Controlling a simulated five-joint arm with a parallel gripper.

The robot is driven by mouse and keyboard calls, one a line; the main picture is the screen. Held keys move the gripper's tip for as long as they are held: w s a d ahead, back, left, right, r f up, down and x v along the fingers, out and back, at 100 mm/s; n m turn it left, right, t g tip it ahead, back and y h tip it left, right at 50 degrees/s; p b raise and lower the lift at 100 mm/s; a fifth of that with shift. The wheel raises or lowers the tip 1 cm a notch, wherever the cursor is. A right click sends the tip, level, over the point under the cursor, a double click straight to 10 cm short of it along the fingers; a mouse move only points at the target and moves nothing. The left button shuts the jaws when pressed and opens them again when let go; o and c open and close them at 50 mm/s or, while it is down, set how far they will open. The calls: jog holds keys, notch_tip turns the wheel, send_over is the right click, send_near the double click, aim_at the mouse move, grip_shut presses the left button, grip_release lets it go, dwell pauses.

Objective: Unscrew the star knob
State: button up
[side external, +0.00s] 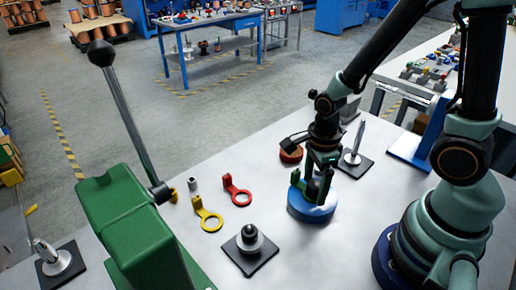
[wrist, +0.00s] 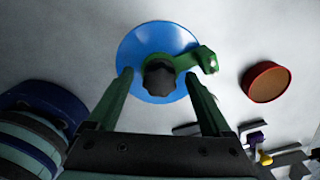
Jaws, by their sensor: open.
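The dark star knob (wrist: 159,77) sits at the middle of a blue round disc (wrist: 135,45) in the wrist view. A green lever piece (wrist: 196,60) reaches from the knob to the right over the disc. In the side external view the blue disc (side external: 312,209) stands on the grey table, with the green piece (side external: 297,181) at its upper left. My gripper (wrist: 163,83) is open, with one finger on each side of the knob. It also shows in the side external view (side external: 319,190), pointing down over the disc. I cannot tell whether the fingers touch the knob.
A red-brown round piece (side external: 291,153) lies close behind the disc. A post on a black base (side external: 355,158) stands to the right. Yellow (side external: 208,220) and red (side external: 236,190) ring parts, a spindle on a plate (side external: 249,247) and a green lever machine (side external: 136,225) are to the left.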

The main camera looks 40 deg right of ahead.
grip_shut()
jog(key=n, duration=0.4)
jog(key=shift+n, duration=0.4)
jog(key=n, duration=0.3)
jog(key=shift+n, duration=0.4)
jog(key=n, duration=0.8)
jog(key=shift+n, duration=0.4)
